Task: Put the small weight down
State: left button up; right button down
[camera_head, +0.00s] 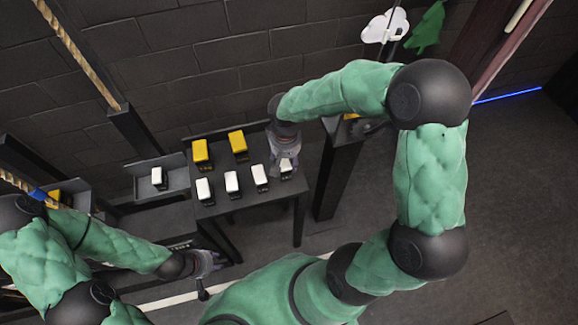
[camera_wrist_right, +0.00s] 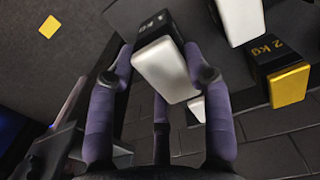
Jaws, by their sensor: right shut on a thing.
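The small weight is a black block with a white face, marked 1 KG, in the right wrist view (camera_wrist_right: 166,68). My right gripper (camera_wrist_right: 160,75) has its purple fingers on both sides of it and is shut on it. In the head view this gripper (camera_head: 285,158) points down at the right end of the dark table (camera_head: 232,205), with the white weight (camera_head: 286,167) partly hidden beneath it. I cannot tell whether the weight touches the table. My left gripper (camera_head: 207,264) is low at the table's front left, away from the weights; its fingers are unclear.
Several white weights (camera_head: 232,182) stand in a row left of the held one, with two yellow weights (camera_head: 238,142) behind. A yellow 2 kg weight (camera_wrist_right: 288,82) is near in the right wrist view. A side tray (camera_head: 172,185) holds another white weight (camera_head: 157,176). A dark post (camera_head: 338,170) stands right of the table.

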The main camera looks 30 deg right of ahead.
jog(key=shift+w+d+f, duration=0.1)
jog(key=shift+d+f, duration=0.35)
jog(key=shift+d+f+b, duration=0.1)
jog(key=shift+f+b, duration=0.65)
jog(key=shift+f, duration=0.8)
jog(key=shift+f, duration=0.15)
jog(key=c, duration=0.5)
grip_release()
jog(key=shift+c, duration=0.2)
jog(key=shift+r, duration=0.2)
notch_tip(320, 180, up, 12)
jog(key=p, duration=0.3)
jog(key=shift+f+p, duration=0.1)
jog(key=shift+p, duration=0.2)
jog(key=shift+f, duration=0.1)
